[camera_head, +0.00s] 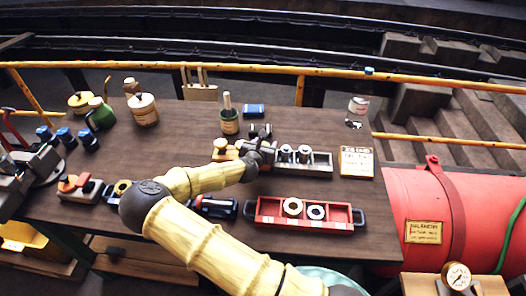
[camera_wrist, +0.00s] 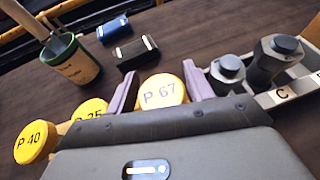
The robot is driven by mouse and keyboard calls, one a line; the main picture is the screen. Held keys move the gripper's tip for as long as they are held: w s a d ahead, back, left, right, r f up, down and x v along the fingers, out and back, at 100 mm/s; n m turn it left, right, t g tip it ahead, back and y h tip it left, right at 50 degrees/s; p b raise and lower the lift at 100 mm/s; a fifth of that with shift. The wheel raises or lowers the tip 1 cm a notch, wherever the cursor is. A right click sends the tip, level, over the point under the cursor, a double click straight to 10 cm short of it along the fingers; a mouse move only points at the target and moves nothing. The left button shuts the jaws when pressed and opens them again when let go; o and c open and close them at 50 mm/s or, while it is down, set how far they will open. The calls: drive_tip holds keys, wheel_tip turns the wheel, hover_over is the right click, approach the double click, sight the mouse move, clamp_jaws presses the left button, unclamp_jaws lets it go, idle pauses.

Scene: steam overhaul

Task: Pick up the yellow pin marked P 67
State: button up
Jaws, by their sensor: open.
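The yellow pin marked P 67 (camera_wrist: 162,92) shows its round labelled top in the wrist view, between the two purple fingers of my gripper (camera_wrist: 158,80). The fingers are apart, one on each side of the pin; I cannot tell whether either touches it. The pin's lower part is hidden by my gripper's body. To its left are a partly covered yellow pin, its label ending in 35 (camera_wrist: 90,110), and the yellow pin P 40 (camera_wrist: 36,142). In the head view my gripper (camera_head: 266,142) is over the middle of the table, and P 67 is not clearly visible there.
Right of the pin, a grey tray (camera_wrist: 284,97) holds dark-topped metal parts. A black box (camera_wrist: 136,53), a blue box (camera_wrist: 113,29) and a green pot with a brush (camera_wrist: 72,62) stand behind. A red tray with rings (camera_head: 270,209) lies nearer the table's front edge.

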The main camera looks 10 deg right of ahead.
drive_tip(key=shift+d, duration=0.15)
drive_tip(key=c, duration=1.1)
drive_tip(key=shift+r, duration=0.2)
wheel_tip(320, 180, up, 10)
drive_tip(key=shift+f+b, duration=0.15)
drive_tip(key=shift+b, duration=0.5)
